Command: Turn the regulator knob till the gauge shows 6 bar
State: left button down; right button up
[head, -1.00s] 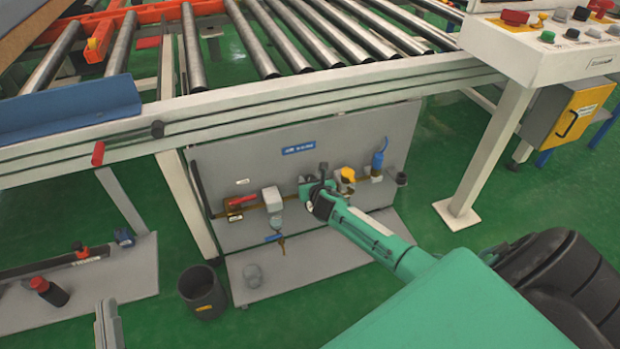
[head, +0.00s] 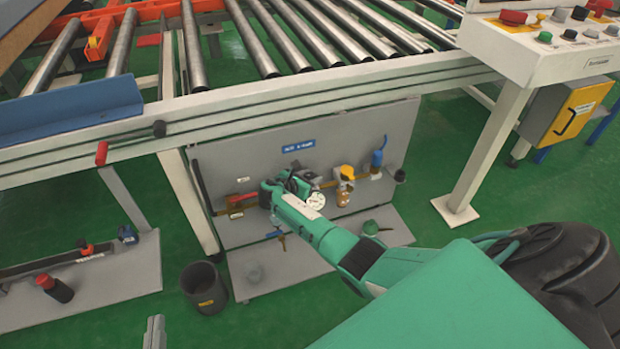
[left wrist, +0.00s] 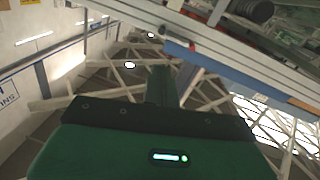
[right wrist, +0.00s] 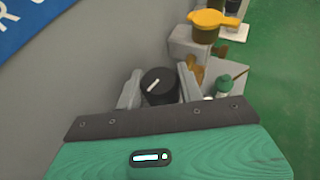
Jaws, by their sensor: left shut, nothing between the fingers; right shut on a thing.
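In the right wrist view, a black round knob (right wrist: 160,86) with a white pointer line sits between the grey fingers of my right gripper (right wrist: 158,94), which is shut on it. The pointer slants to the upper right. In the head view, my right gripper (head: 283,187) is at the grey panel and hides the knob's surroundings. A white round dial (head: 316,200), seemingly the gauge, shows beside my right arm; its reading is too small to tell. My left gripper (head: 154,333) is at the bottom edge, shut and empty, far from the panel.
A green-topped item (head: 370,228) stands on the lower shelf. A dark bin (head: 204,289) stands on the floor. The roller conveyor frame (head: 330,88) overhangs the panel.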

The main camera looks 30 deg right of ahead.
jog(key=m+g+b, duration=0.2)
jog(key=m+g, duration=0.1)
jog(key=shift+f, duration=0.1)
pick_arm(q)
jog(key=a+r+t, duration=0.3)
jog(key=r+t, duration=0.4)
jog(key=r, duration=0.3)
jog(key=shift+w+r+h, duration=0.3)
jog(key=shift+w+r, duration=0.05)
jog(key=shift+w, duration=0.05)
pick_arm(e)
jog(key=shift+m+g, duration=0.3)
jog(key=shift+g, duration=0.3)
pick_arm(q)
jog(key=shift+a, duration=0.1)
pick_arm(e)
jog(key=o, duration=1)
pick_arm(q)
jog(key=shift+r, duration=0.1)
